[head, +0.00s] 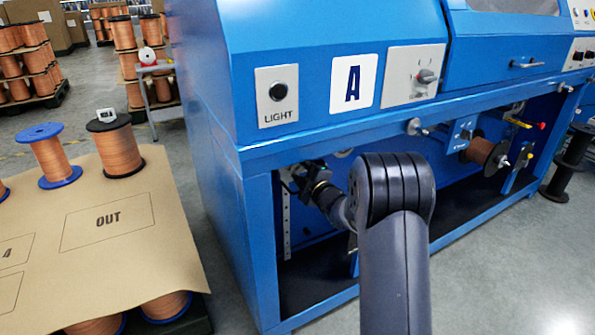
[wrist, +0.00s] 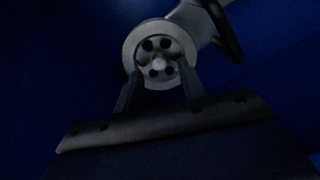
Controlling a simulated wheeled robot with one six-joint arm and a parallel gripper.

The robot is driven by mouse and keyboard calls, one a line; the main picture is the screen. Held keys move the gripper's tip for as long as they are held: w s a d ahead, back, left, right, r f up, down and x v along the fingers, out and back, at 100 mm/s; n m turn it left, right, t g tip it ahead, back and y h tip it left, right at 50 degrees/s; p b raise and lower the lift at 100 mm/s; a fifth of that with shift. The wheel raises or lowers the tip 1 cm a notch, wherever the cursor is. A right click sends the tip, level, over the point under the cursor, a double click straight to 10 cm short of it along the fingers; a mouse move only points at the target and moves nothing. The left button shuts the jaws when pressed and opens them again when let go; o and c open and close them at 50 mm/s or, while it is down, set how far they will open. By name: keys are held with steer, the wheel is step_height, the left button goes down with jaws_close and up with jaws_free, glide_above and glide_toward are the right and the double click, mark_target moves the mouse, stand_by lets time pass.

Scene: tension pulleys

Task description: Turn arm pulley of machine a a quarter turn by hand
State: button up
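The arm pulley (wrist: 158,45) shows in the wrist view as a pale grey wheel with a raised hub, several round holes and a bright centre. It sits at the end of a grey arm. My gripper (wrist: 159,72) faces it, with its two dark fingers apart. The fingertips overlap the lower rim on the left and right sides of the hub. I cannot tell whether they touch it. In the head view my arm reaches under machine A (head: 300,65), a blue cabinet with an "A" plate; the pulley and fingertips are not clear there.
The cabinet's front beam (head: 340,133) and left leg (head: 262,250) frame the bay around my arm. A copper spool (head: 480,152) hangs farther right inside. A cardboard-topped pallet (head: 150,255) with spools stands at left. Grey floor is free at lower right.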

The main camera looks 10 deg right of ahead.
steer(key=shift+x, duration=1)
steer(key=shift+c, duration=0.5)
jaws_close()
